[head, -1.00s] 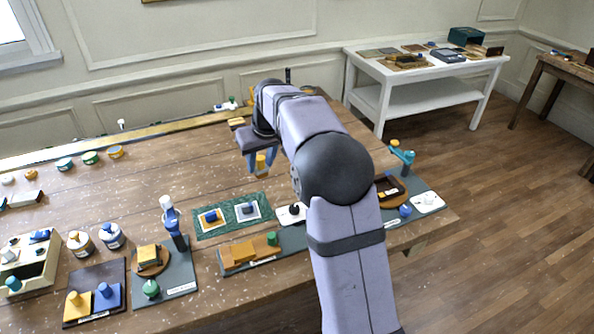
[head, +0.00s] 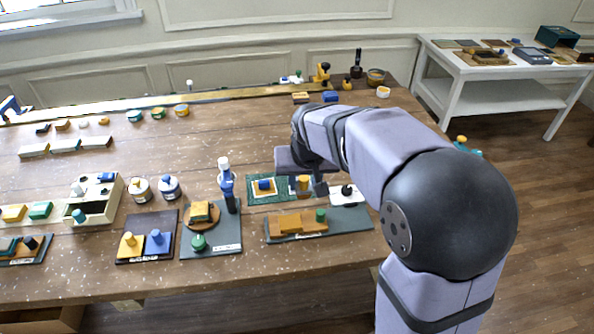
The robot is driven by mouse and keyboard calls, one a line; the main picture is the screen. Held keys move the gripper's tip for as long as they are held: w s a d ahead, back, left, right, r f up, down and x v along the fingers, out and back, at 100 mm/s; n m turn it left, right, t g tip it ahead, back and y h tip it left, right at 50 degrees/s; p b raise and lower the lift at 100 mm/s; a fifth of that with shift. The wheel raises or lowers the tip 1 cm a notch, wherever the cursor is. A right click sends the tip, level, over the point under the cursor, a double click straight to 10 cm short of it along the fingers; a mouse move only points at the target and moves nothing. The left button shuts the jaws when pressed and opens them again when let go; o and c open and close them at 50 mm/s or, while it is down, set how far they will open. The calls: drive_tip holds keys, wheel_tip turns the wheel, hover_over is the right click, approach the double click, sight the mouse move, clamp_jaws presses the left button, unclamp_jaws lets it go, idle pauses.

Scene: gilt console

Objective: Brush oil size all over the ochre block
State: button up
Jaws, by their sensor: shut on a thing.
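My gripper (head: 304,186) points down over the right part of the green patterned mat (head: 252,199). It is shut on a small ochre-yellow piece (head: 303,183); I cannot tell whether this is a block or a tool handle. Another ochre block (head: 290,223) lies low and flat on the dark board in front, with a green knob (head: 320,215) at its right. I cannot tell which is the task's ochre block. No brush or oil size is clearly recognisable. My arm and gripper hide part of the mat.
A blue upright thing with a white top (head: 226,182) stands left of the mat. A white plate with a dark knob (head: 347,193) lies just right of my gripper. Jars (head: 168,188), boards and trays fill the left. Bare wood lies behind the mat.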

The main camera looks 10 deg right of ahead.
drive_tip(key=shift+m, duration=0.8)
drive_tip(key=shift+f+b, duration=1.4)
drive_tip(key=shift+f, duration=0.35)
